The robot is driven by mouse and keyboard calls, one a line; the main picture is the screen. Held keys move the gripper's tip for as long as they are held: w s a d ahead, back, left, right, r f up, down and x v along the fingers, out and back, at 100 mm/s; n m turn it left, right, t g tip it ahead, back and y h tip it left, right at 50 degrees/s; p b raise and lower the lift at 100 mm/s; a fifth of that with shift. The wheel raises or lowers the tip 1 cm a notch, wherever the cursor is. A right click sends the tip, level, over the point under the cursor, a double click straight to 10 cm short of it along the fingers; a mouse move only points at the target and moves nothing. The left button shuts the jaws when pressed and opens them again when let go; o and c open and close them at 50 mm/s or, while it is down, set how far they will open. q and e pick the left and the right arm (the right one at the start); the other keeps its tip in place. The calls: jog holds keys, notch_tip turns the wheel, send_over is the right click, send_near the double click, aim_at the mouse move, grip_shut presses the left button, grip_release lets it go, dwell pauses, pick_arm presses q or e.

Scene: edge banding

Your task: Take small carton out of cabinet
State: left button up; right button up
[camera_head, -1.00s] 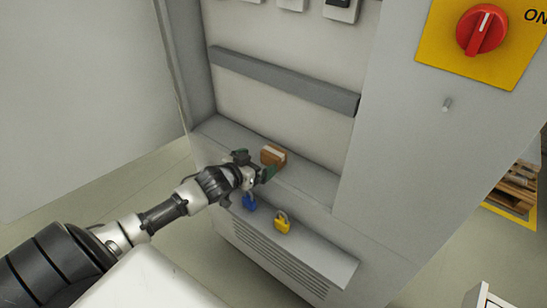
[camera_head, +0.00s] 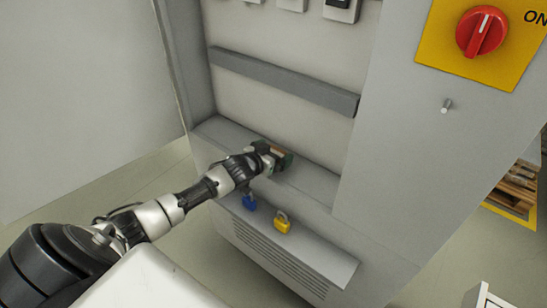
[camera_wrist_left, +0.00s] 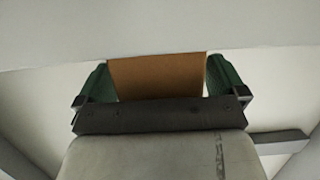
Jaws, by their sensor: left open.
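The small brown carton (camera_head: 279,150) stands on the ledge inside the open cabinet (camera_head: 318,181), mostly hidden behind my left gripper (camera_head: 275,160) in the head view. In the left wrist view, the carton (camera_wrist_left: 155,77) shows as a plain brown face between the two green fingers of my left gripper (camera_wrist_left: 161,80). The fingers are open, one on each side of the carton. My right gripper is in neither view.
A blue padlock (camera_head: 249,203) and a yellow padlock (camera_head: 283,221) are on the cabinet's front below the ledge. A grey rail (camera_head: 285,80) crosses the back wall above. A panel with a red switch (camera_head: 481,32) is at right. The ledge right of the carton is clear.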

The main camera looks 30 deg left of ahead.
pick_arm(q)
jog(key=c, duration=0.9)
